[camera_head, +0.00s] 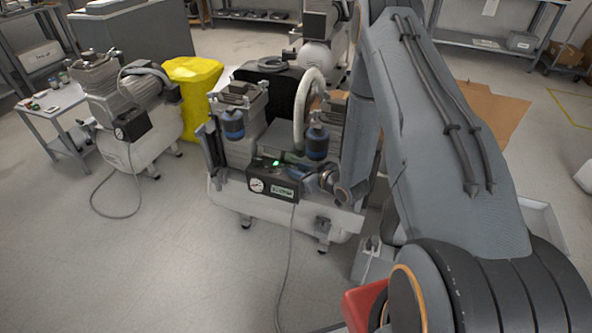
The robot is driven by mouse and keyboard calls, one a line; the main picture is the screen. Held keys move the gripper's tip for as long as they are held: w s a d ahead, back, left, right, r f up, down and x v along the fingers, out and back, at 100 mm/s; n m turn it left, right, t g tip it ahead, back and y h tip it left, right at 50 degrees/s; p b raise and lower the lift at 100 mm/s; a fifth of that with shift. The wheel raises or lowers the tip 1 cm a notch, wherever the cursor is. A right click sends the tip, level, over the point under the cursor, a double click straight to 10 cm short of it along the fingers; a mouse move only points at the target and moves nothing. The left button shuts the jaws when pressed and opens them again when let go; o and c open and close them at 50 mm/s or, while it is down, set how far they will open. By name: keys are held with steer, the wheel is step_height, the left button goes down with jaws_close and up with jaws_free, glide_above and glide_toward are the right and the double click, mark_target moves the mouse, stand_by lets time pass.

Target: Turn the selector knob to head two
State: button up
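The compressor in the middle has a white tank (236,199), with pump heads and blue-banded filters on top. A black control box (270,177) on its front carries a round gauge (256,185), a lit green light (276,162) and a pale label. I cannot make out the selector knob or its setting; it is too small or hidden. My arm comes down from the right. My gripper (306,172) is at the top right of the control box, in front of the compressor. Its fingers are small and dark against the box; I cannot tell whether they touch anything.
A second compressor (141,150) stands to the left, beside a yellow cover (195,86) and a small side table (58,102). A grey cable (284,262) hangs from the control box to the floor. The floor at the front left is clear. Shelves line the back.

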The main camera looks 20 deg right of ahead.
steer(key=shift+c, duration=0.2)
jaws_close()
